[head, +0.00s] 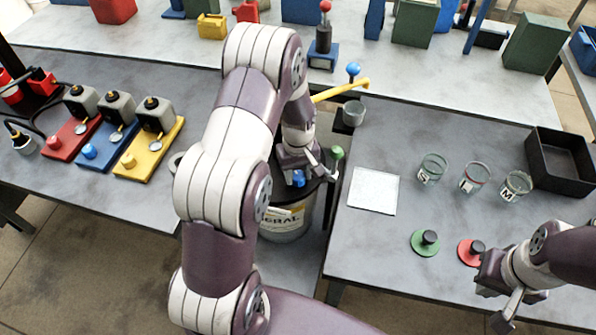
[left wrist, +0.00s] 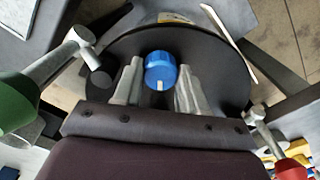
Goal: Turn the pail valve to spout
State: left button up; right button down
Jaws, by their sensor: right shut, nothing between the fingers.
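The pail (head: 285,225) has a black lid and a pale printed label. It stands in the gap between the tables, partly hidden by my left arm. The blue valve knob (head: 298,178) is on its lid; in the left wrist view the knob (left wrist: 160,70) has a white mark on its lower side. My left gripper (head: 303,165) is over the lid, fingers pointing down. In the left wrist view its open fingers (left wrist: 160,82) lie on either side of the knob, with narrow gaps showing. My right gripper (head: 503,308) is shut and empty at the lower right.
A green-handled lever (head: 337,153) and a yellow spout (head: 340,91) are close to my left gripper. On the right table are a white pad (head: 374,191), three glass jars (head: 474,178), a black tray (head: 570,165) and green and red discs. Coloured pump stations (head: 148,150) stand left.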

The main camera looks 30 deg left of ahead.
pick_arm(q)
jog(key=shift+c, duration=1.1)
jog(key=shift+m, duration=0.3)
jog(key=m+p, duration=0.1)
jog(key=m, duration=0.1)
jog(key=shift+r+m, duration=0.15)
jog(key=shift+m, duration=0.25)
jog(key=m, duration=0.5)
jog(key=shift+p, duration=0.35)
jog(key=m, duration=0.4)
jog(key=shift+w+m+p, duration=0.1)
jog(key=shift+m+p, duration=0.2)
jog(key=shift+m, duration=2.4)
jog(key=o, duration=1.1)
jog(key=shift+c, duration=0.2)
